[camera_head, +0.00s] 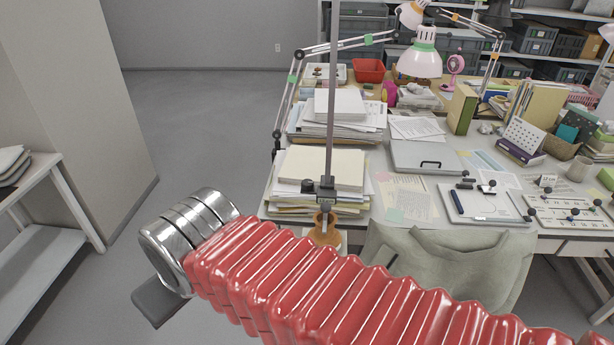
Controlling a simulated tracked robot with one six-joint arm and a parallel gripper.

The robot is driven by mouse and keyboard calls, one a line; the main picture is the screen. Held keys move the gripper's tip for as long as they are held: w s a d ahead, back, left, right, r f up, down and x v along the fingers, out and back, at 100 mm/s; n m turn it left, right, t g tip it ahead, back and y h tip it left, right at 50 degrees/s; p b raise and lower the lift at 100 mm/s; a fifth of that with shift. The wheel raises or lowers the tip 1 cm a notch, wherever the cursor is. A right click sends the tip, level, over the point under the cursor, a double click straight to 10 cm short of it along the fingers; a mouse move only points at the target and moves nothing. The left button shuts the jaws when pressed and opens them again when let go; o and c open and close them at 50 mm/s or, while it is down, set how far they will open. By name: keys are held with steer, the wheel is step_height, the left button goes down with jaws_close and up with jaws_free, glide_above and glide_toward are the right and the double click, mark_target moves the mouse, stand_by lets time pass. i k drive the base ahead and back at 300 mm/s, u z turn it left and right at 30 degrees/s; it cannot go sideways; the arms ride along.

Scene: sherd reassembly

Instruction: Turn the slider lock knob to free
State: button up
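A thin grey vertical post (334,90) rises at the desk's front edge. A dark slider (326,188) sits low on it, with a small round black knob (307,186) sticking out on its left side. I cannot tell from this view whether the knob is locked or free. An orange-brown vessel (324,232) is just below the slider, partly hidden by my arm. My red-sleeved arm crosses the foreground to a metal wrist. Part of my gripper (160,301) shows as a dark grey slab at lower left, apart from the knob. Its fingertips are not clearly visible.
Paper stacks (322,170) lie close behind the knob. A grey cloth-like chair back (450,262) stands at the desk front, right of the post. A lamp (420,60) overhangs the desk. A white side table (45,185) is at left, with open floor between.

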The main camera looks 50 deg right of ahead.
mark_target(307, 184)
steer(key=u, duration=0.05)
steer(key=i, duration=1)
steer(key=z, duration=0.05)
